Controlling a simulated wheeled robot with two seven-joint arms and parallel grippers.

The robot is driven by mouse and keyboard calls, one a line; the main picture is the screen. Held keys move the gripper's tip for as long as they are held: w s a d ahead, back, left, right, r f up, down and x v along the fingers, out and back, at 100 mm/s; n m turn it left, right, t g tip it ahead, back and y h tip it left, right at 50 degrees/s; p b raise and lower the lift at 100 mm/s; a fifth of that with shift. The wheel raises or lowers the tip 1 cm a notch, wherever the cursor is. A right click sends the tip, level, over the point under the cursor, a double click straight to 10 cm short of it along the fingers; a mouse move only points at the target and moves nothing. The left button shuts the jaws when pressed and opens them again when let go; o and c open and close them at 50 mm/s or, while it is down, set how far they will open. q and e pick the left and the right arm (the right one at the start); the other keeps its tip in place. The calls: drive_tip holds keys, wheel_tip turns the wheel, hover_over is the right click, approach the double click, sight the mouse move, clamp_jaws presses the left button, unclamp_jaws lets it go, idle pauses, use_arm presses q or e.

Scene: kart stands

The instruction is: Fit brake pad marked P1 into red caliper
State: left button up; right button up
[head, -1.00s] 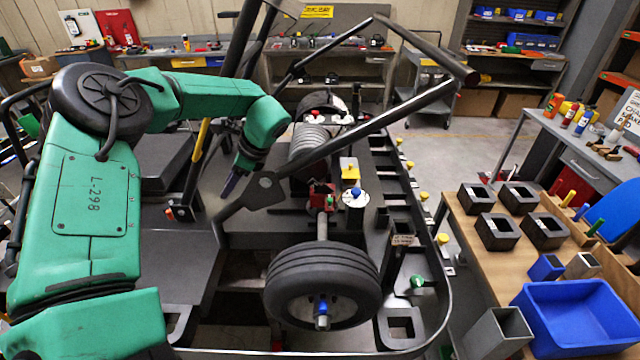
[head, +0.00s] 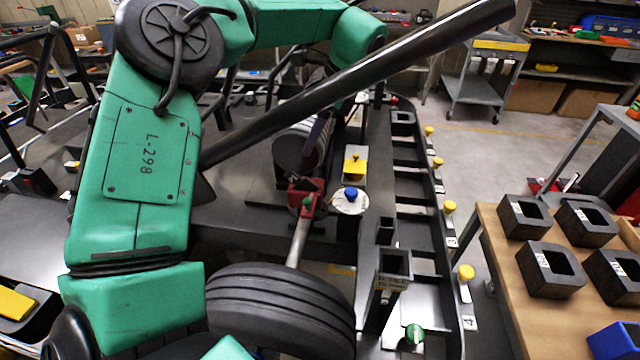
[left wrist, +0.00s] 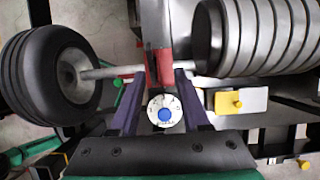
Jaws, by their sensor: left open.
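The red caliper (head: 305,200) sits on the axle behind the front tyre (head: 280,310), with a green knob near it. In the left wrist view the red caliper (left wrist: 164,66) shows just beyond the fingertips. My left gripper (head: 313,142) is above and behind the caliper, in front of the ribbed cylinder. In the left wrist view its dark purple fingers (left wrist: 158,76) are spread apart, with nothing visibly held. A round white-topped post with a blue knob (head: 350,201) stands right of the caliper; it also shows between the fingers (left wrist: 163,114). No P1 mark is legible. My right gripper is not seen.
A black frame tube (head: 370,88) crosses diagonally near my left arm. A yellow-knobbed block (head: 354,166) stands behind the blue-knobbed post. A wooden table (head: 510,290) with black square holders is at the right. The floor between stand and table is open.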

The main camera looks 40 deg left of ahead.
sight(286, 177)
use_arm(q)
drive_tip(key=s+a+f+b, duration=0.1)
drive_tip(key=f, duration=0.1)
drive_tip(key=s+a+f+b, duration=0.1)
drive_tip(key=s+f, duration=0.1)
drive_tip(key=s+a+f+b, duration=0.1)
drive_tip(key=shift+s+f, duration=0.35)
drive_tip(key=shift+f, duration=0.05)
drive_tip(key=shift+w+a+f+b, duration=0.1)
drive_tip(key=shift+w+f+b, duration=0.2)
drive_tip(key=shift+f, duration=0.25)
drive_tip(key=shift+w+f+b, duration=0.15)
drive_tip(key=shift+w+f, duration=0.1)
drive_tip(key=shift+f, duration=0.3)
drive_tip(key=x, duration=0.2)
drive_tip(key=b+x, duration=0.1)
drive_tip(key=x, duration=0.1)
drive_tip(key=shift+s+a+r, duration=0.15)
drive_tip(key=shift+s+r, duration=0.05)
drive_tip(key=shift+s, duration=0.2)
drive_tip(key=shift+w, duration=0.1)
drive_tip(key=c, duration=0.3)
clamp_jaws()
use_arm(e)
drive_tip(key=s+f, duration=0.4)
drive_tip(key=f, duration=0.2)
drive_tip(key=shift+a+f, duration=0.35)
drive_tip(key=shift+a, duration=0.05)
